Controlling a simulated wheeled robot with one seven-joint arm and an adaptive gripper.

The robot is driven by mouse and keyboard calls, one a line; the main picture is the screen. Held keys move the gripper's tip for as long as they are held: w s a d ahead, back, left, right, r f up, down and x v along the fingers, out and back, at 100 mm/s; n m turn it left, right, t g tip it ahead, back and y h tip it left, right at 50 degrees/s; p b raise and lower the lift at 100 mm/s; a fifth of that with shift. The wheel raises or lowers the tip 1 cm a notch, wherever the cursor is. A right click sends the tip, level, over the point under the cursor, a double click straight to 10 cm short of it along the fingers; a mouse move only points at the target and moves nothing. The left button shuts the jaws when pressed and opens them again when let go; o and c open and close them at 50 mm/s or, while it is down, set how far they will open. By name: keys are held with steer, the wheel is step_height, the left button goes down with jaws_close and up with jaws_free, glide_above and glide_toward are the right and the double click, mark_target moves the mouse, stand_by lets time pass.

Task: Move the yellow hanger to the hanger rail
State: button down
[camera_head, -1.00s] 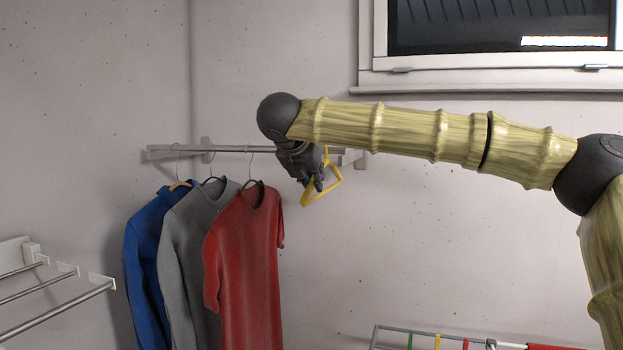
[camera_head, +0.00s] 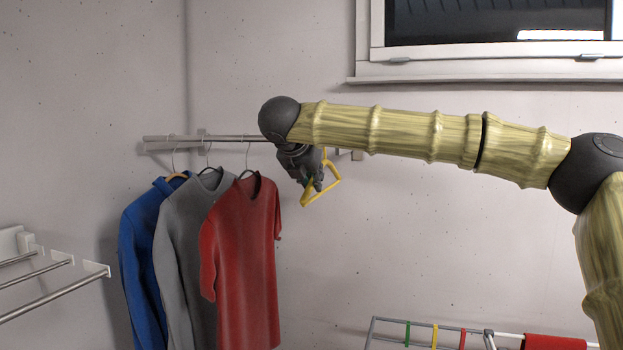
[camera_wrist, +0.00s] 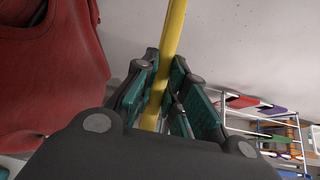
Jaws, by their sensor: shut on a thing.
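The yellow hanger (camera_head: 324,190) is in my gripper (camera_head: 316,184), near the right part of the hanger rail (camera_head: 228,138) in the head view. My gripper is shut on the hanger. In the wrist view a yellow bar of the hanger (camera_wrist: 172,45) runs between the green-padded fingers of my gripper (camera_wrist: 165,85). The rail is fixed to the wall, and my wrist hides part of it. I cannot tell whether the hanger's hook touches the rail.
A red shirt (camera_head: 243,250), a grey shirt (camera_head: 185,240) and a blue shirt (camera_head: 142,250) hang on the rail, left of my gripper. Metal bars (camera_head: 55,294) stick out at lower left. A drying rack (camera_head: 395,322) stands at lower right. A window (camera_head: 480,65) is above.

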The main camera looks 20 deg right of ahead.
steer(key=shift+f+b, duration=0.5)
steer(key=shift+f, duration=0.2)
steer(key=c, duration=1.4)
jaws_free()
